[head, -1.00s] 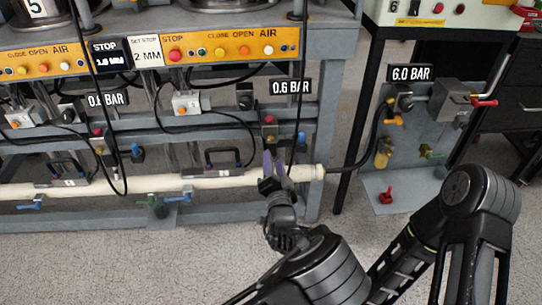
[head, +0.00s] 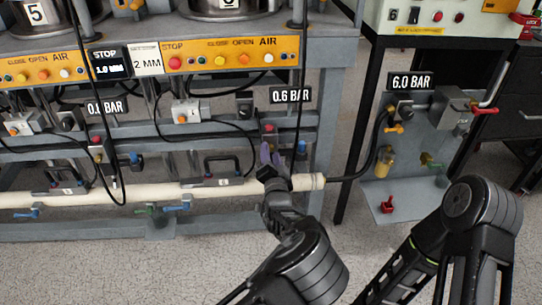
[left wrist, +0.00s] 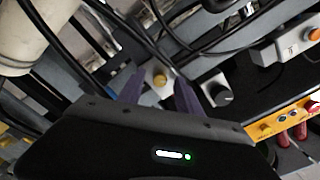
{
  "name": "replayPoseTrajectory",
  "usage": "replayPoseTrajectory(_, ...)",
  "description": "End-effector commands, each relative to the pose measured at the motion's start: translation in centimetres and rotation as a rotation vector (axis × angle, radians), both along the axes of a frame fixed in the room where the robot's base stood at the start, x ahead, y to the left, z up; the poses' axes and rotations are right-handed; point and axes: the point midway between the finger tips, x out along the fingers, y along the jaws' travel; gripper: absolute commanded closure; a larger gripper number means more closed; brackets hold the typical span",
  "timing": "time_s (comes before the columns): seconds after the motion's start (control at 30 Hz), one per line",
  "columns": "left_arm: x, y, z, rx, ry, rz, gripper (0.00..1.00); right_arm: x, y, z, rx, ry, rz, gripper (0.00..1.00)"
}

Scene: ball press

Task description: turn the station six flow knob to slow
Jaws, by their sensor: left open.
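My left gripper (head: 272,156) is at the front of the pipe rack, its purple fingers pointing toward a small red-topped fitting (head: 268,128) below the 0.6 BAR sign. In the left wrist view the gripper (left wrist: 158,92) is open and empty, with a yellow round knob (left wrist: 160,79) showing beyond the gap between its fingers. A black knob (left wrist: 215,92) on a grey block sits beside the right finger; a black knob (head: 244,101) also shows in the head view. I cannot tell which knob is the station six flow knob, nor read any slow mark. My right gripper is out of view.
A cream pipe (head: 120,191) runs along the rack just below the gripper. Black hoses hang in front of the rack. A button box (head: 186,112) is to the left. A 6.0 BAR panel (head: 405,160) stands at right. The floor in front is clear.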

Motion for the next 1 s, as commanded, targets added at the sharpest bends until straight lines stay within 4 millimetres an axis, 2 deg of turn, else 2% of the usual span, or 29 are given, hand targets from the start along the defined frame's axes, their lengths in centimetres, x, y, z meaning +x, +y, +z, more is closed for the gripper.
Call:
replayPoseTrajectory(0.27, 0.15, 0.02, 0.02, 0.0, 0.0, 0.0, 0.59, 0.03, -0.02, -0.01, 0.0, -0.001, 0.0, 0.43)
replayPoseTrajectory(0.77, 0.13, 0.01, 0.01, 0.0, 0.0, 0.0, 0.99, 0.01, 0.0, 0.0, 0.0, 0.0, 0.0, 0.43)
replayPoseTrajectory(1.0, 0.12, 0.01, -0.02, 0.0, 0.001, -0.001, 1.0, 0.0, 0.0, 0.0, 0.0, 0.0, 0.0, 0.43)
